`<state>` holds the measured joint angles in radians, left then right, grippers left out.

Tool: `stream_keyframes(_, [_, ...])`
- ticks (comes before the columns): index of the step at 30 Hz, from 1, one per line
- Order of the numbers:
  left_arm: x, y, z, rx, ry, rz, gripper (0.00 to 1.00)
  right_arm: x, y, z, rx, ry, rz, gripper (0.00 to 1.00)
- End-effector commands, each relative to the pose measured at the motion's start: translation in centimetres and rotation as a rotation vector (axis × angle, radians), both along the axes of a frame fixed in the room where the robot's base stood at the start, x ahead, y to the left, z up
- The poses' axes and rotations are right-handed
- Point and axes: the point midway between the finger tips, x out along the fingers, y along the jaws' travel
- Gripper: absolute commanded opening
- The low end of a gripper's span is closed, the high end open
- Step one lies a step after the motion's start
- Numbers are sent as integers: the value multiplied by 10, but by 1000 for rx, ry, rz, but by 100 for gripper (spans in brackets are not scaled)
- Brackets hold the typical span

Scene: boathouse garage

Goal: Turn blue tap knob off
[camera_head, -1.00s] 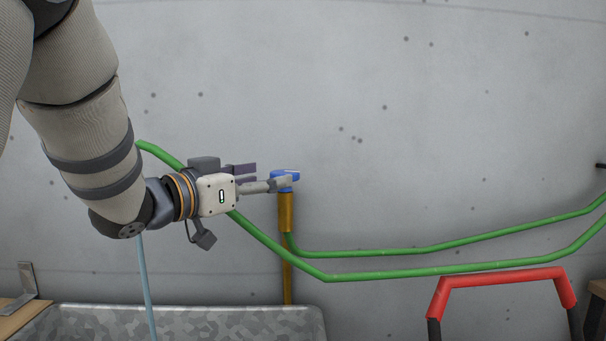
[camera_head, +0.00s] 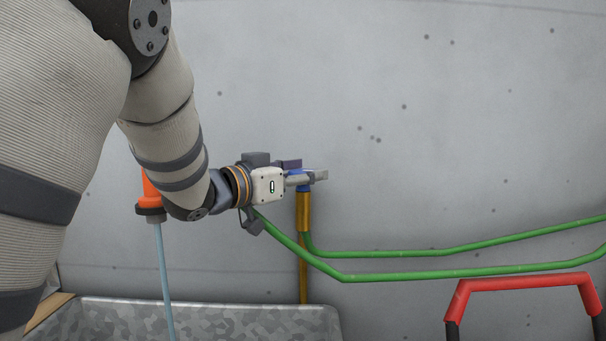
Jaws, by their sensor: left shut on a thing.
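The blue tap knob (camera_head: 297,172) sits on top of the upright brass tap pipe (camera_head: 303,210) against the concrete wall. My left gripper (camera_head: 306,174) comes in from the left and is shut on the knob. Its fingers hide most of the knob, so only small blue parts show and the knob's angle cannot be told. My right gripper is not in view.
A green hose (camera_head: 400,274) runs from the tap along the wall to the right. A galvanized trough (camera_head: 200,313) stands below. A red handle frame (camera_head: 520,283) is at lower right. An orange object (camera_head: 150,195) with a pale blue line hangs behind my arm.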

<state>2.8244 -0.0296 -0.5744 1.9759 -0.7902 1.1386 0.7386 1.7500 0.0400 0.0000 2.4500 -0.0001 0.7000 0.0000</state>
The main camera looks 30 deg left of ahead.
Motion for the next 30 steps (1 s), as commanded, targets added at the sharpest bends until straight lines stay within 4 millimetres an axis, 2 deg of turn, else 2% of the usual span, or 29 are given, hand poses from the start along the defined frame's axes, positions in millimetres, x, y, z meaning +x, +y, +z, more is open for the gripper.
stream_keyframes(10, [0, 0, 1, -1, -8, -350, 17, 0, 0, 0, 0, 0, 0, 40])
stream_keyframes(21, [-1, 0, 1, 1, -2, -388, 17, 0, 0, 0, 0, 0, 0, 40])
stream_keyframes(22, [-1, 0, 1, 1, -2, -388, 52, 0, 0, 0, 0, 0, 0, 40])
stream_keyframes(23, [-1, 0, 1, 1, -2, -388, 58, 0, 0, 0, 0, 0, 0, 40])
stream_keyframes(24, [-1, 0, 1, 1, -2, -387, 64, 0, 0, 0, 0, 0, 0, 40])
stream_keyframes(30, [-1, 0, 0, 0, -2, -387, 64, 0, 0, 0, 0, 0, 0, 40])
